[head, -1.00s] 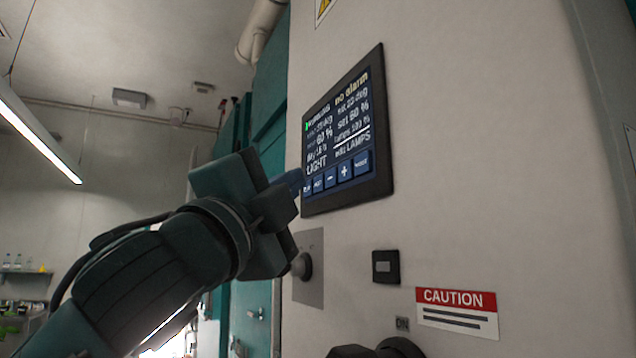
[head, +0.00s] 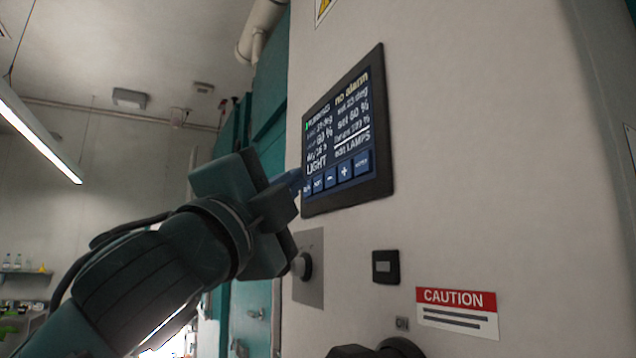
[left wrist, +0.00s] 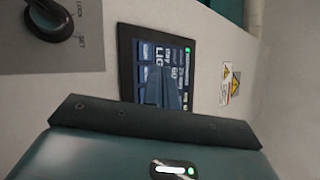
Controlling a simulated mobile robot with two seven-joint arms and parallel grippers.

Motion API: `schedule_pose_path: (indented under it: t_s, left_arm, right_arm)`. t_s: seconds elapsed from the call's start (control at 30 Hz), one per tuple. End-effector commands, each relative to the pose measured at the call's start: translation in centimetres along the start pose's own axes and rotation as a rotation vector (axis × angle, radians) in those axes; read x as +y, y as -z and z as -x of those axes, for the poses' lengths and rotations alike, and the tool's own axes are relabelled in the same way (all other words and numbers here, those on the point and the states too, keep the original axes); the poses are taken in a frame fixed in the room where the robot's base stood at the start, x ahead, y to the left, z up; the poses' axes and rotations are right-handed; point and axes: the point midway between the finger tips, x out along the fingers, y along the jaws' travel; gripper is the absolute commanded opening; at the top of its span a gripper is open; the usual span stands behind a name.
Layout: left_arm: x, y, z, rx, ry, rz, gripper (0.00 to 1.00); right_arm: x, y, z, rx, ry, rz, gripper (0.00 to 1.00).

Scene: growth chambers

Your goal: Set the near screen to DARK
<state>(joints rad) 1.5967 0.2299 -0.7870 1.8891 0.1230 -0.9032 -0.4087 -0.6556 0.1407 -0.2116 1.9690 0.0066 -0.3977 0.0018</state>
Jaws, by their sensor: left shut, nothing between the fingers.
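The near screen (head: 347,133) is a dark-framed panel on the pale chamber wall. Its text includes "no alarm", "LIGHT" and "LAMPS", with a row of blue buttons along the bottom. My left gripper (head: 297,180) is shut and empty, its fingertips at the screen's lower left edge, by the leftmost buttons. I cannot tell whether they touch. In the left wrist view the shut fingers (left wrist: 163,92) overlap the screen (left wrist: 127,60) and hide part of it. My right gripper is not in view.
Below the screen are a knob on a grey plate (head: 309,240), a small black switch (head: 385,267) and a red and white caution label (head: 457,312). The knob also shows in the left wrist view (left wrist: 48,18). A teal door (head: 250,310) stands behind my left arm.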

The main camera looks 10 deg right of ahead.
Motion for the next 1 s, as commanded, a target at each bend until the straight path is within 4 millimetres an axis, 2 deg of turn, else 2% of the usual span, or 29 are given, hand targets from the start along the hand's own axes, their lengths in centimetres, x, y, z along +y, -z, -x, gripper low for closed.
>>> schedule_pose_path:
  t_s: [1.0]
  left_arm:
    - [0.46, 0.46, -0.62, 0.0, 0.0, 0.0, 0.0]
  right_arm:
    - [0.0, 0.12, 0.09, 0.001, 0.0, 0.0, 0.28]
